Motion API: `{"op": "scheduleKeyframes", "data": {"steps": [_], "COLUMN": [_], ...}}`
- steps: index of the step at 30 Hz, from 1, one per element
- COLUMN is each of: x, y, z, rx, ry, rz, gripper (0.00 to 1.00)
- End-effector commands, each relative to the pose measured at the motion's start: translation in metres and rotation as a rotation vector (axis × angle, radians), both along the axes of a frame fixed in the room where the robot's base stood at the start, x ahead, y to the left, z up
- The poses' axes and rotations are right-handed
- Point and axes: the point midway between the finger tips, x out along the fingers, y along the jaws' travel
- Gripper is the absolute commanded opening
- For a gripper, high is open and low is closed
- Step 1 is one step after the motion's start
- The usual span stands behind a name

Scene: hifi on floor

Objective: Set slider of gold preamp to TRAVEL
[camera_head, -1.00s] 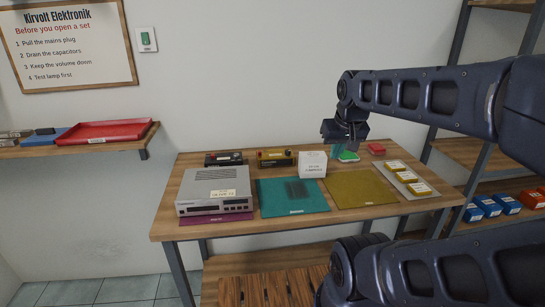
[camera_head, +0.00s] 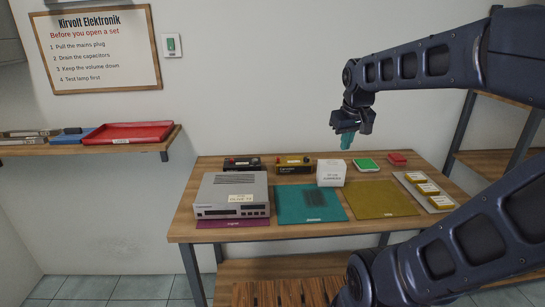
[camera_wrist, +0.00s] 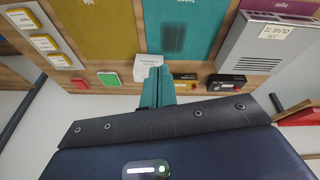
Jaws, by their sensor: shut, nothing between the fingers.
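The gold preamp (camera_head: 294,165) is a small gold box with a dark lower front, at the back of the workbench. It shows in the wrist view (camera_wrist: 185,77) just beyond my fingers, partly hidden by them. Its slider is too small to make out. My gripper (camera_head: 347,142) hangs above the back of the bench, to the right of the preamp and apart from it. Its teal fingers point down and are shut and empty; they also show in the wrist view (camera_wrist: 157,90).
A white box (camera_head: 331,173) stands right of the preamp, and a black unit (camera_head: 243,163) left of it. A grey device (camera_head: 231,200) sits front left. Teal (camera_head: 290,213) and yellow (camera_head: 398,205) mats lie in front. Green (camera_head: 366,165) and red (camera_head: 397,159) items lie right.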

Motion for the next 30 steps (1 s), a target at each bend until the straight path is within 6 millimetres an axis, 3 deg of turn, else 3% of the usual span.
{"op": "scheduleKeyframes", "data": {"steps": [15, 30], "x": [0.100, 0.196], "y": [0.035, 0.086], "z": [0.017, 0.005], "rx": [-0.138, -0.259], "ry": [0.125, 0.244], "rz": [0.300, 0.590], "gripper": [0.00, 0.00]}}
